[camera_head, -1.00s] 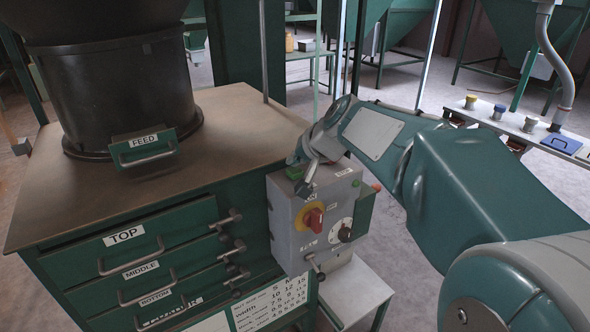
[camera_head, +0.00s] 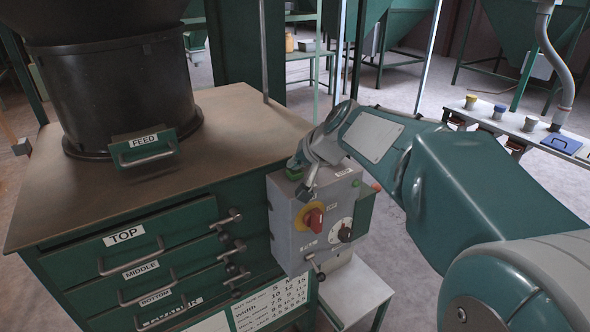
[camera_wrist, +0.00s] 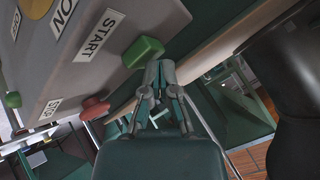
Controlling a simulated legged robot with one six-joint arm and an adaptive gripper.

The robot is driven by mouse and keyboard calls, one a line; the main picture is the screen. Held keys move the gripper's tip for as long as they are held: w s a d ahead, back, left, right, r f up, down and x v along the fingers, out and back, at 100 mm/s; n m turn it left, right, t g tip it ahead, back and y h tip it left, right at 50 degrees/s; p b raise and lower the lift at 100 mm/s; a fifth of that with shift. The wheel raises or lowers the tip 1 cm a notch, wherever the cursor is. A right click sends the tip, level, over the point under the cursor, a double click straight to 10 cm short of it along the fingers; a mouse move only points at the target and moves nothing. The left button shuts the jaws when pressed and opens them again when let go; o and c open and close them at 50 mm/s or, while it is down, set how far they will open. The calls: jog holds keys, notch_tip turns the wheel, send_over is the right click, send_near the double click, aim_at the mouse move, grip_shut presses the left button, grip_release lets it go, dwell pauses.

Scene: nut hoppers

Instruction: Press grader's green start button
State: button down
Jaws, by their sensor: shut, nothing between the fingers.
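The green start button (camera_wrist: 143,51) is a block beside the START label (camera_wrist: 98,35) in the wrist view. In the head view it (camera_head: 294,173) sits at the upper left of the grey control box (camera_head: 286,225), partly hidden by my gripper (camera_head: 306,190). My gripper is shut and empty. In the wrist view its fingertips (camera_wrist: 160,70) are close by the button's lower right edge. I cannot tell whether they touch it.
The box also carries a red knob on yellow (camera_head: 315,218) and a black dial (camera_head: 345,231). A red button (camera_wrist: 94,108) is near the STOP label. The grader's wooden top (camera_head: 235,120) bears a black drum (camera_head: 110,95). Labelled drawers (camera_head: 190,235) are below.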

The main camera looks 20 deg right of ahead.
dwell(0.4)
jog(key=shift+r, duration=0.5)
jog(key=shift+r, duration=3)
jog(key=n+g+h, duration=0.2)
send_near(295, 172)
jog(key=s+a+f, duration=0.3)
jog(key=s+f, duration=0.1)
jog(key=s, duration=0.4)
jog(key=s+d+f+n+h, duration=0.1)
jog(key=s+f+n, duration=0.1)
jog(key=s+f, duration=0.7)
jog(key=s, duration=0.4)
jog(key=shift+s+d+g+h, duration=0.3)
jog(key=shift+s+g+h, duration=0.05)
jog(key=shift+g+h, duration=0.05)
